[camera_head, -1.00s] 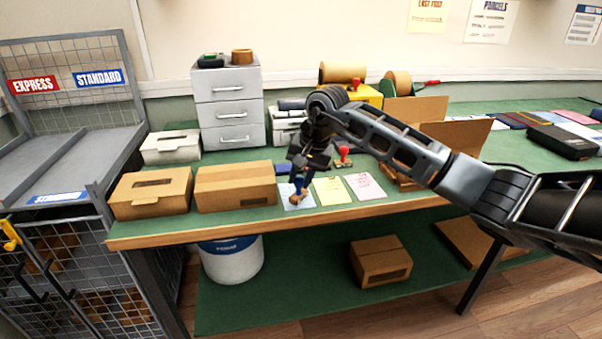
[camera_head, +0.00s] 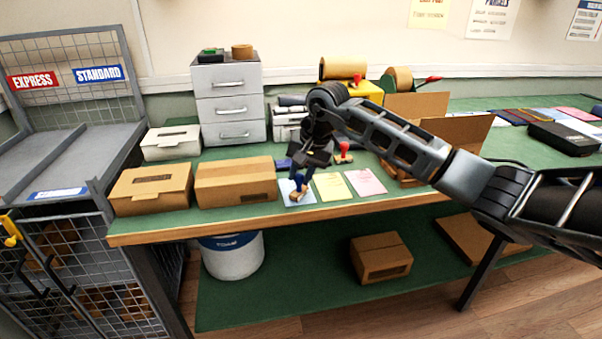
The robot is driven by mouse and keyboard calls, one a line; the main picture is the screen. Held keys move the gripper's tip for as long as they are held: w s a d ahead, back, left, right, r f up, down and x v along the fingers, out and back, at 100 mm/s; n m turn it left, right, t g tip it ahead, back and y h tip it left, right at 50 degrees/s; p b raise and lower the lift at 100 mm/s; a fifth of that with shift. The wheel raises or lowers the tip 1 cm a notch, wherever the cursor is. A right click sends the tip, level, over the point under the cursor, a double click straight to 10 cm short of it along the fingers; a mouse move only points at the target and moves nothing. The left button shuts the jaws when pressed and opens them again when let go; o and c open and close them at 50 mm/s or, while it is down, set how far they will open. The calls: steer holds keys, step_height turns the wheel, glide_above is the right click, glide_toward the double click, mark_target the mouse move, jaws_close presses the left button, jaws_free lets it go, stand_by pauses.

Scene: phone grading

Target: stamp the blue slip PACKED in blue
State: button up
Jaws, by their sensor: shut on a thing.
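My gripper (camera_head: 303,172) is shut on a stamp (camera_head: 298,189) with a blue handle and a tan base. It holds the stamp roughly upright over the blue slip (camera_head: 287,199), at the left of three slips on the green bench. The stamp's base is on or just above the slip; I cannot tell which. The base hides part of the slip, and no print can be made out on it. A blue ink pad (camera_head: 283,164) seems to lie just behind the slip, partly hidden by my gripper.
A yellow slip (camera_head: 333,186) and a pink slip (camera_head: 366,182) lie to the right. A red-handled stamp (camera_head: 344,152) stands behind them. A closed carton (camera_head: 236,184) is close on the left, an open carton (camera_head: 437,140) to the right. The bench's wooden front edge (camera_head: 300,217) is near.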

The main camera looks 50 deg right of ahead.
steer(key=shift+f+b, duration=0.6)
steer(key=shift+b, duration=0.1)
stand_by(2.0)
steer(key=shift+r+p, duration=1.25)
steer(key=shift+r, duration=2.4)
